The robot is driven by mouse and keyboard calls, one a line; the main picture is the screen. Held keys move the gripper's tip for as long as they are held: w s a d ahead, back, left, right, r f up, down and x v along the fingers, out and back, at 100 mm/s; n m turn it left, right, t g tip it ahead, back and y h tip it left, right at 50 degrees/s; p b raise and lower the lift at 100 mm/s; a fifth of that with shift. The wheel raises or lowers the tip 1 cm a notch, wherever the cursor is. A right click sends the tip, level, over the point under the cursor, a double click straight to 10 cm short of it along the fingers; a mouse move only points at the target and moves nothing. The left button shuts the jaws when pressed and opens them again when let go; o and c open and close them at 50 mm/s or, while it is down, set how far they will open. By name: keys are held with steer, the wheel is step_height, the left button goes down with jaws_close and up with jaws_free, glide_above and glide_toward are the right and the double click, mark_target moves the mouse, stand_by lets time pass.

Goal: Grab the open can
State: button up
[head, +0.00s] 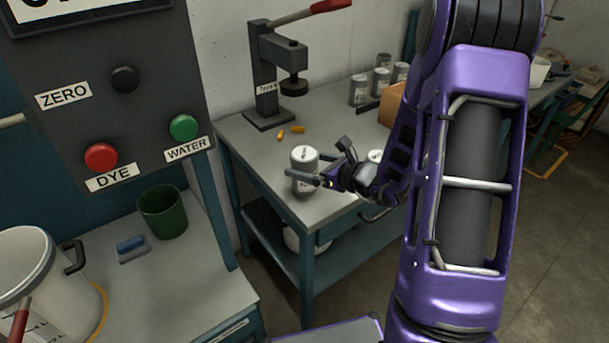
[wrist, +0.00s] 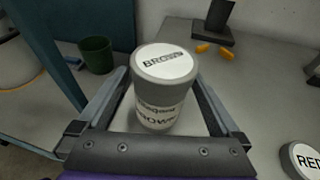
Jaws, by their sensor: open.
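A grey can with a white top label reading "BROWN" (head: 304,158) stands upright near the front edge of the bench; it also shows in the wrist view (wrist: 163,68). Its labelled top looks closed. My gripper (head: 315,160) is open, with one finger on either side of this can; I cannot tell whether they touch it. In the wrist view my gripper (wrist: 165,105) has the can between its fingers. A second can, labelled "RED" (wrist: 303,160), stands to the right, partly cut off; a pale can top (head: 375,156) shows beside my arm. No can is plainly open.
A press (head: 268,75) with a red handle stands at the back of the bench (head: 235,135), with orange pieces (head: 297,129) before it. Several grey cans (head: 381,80) and a cardboard box (head: 393,103) are behind. A green cup (head: 162,212) stands on the left counter.

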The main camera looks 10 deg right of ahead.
steer(key=x, duration=0.4)
steer(key=shift+w, duration=0.2)
jaws_close()
steer(key=shift+r, duration=0.15)
